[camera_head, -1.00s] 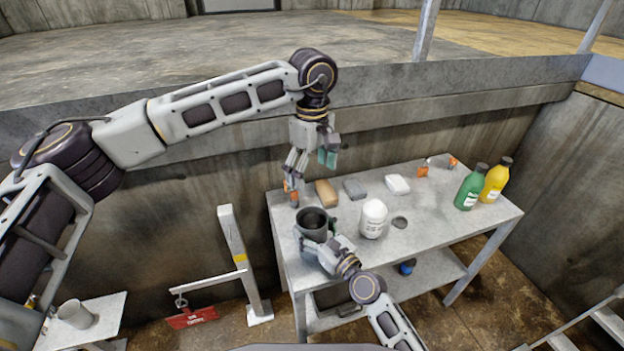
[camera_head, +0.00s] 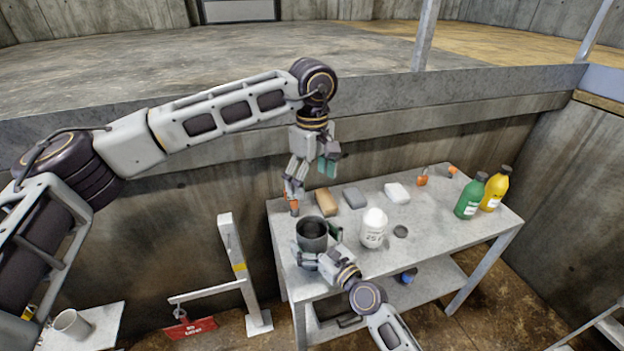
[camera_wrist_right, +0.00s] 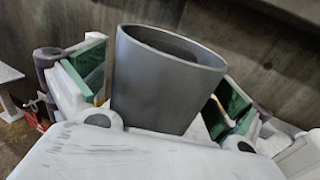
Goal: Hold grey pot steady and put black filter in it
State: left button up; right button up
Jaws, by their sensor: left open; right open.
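The grey pot (camera_head: 312,236) stands upright near the left end of the metal table and looks empty. My right gripper (camera_head: 319,246) is open, with one finger on either side of the pot. In the right wrist view the pot (camera_wrist_right: 165,85) is between the green-padded fingers, with a gap visible at the right finger. My left gripper (camera_head: 313,172) is open and empty, pointing down above the table's back left corner, behind and above the pot. A small dark round disc (camera_head: 400,231) lies flat on the table; it may be the black filter, but I cannot tell.
A white labelled jar (camera_head: 374,228) stands right of the pot. Brown (camera_head: 326,202), grey (camera_head: 354,198) and white (camera_head: 397,193) blocks lie along the back. Green (camera_head: 470,197) and yellow (camera_head: 494,190) bottles stand at the right. The table's front right is clear.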

jog(key=v, duration=1.2)
dwell(0.9)
dwell(0.4)
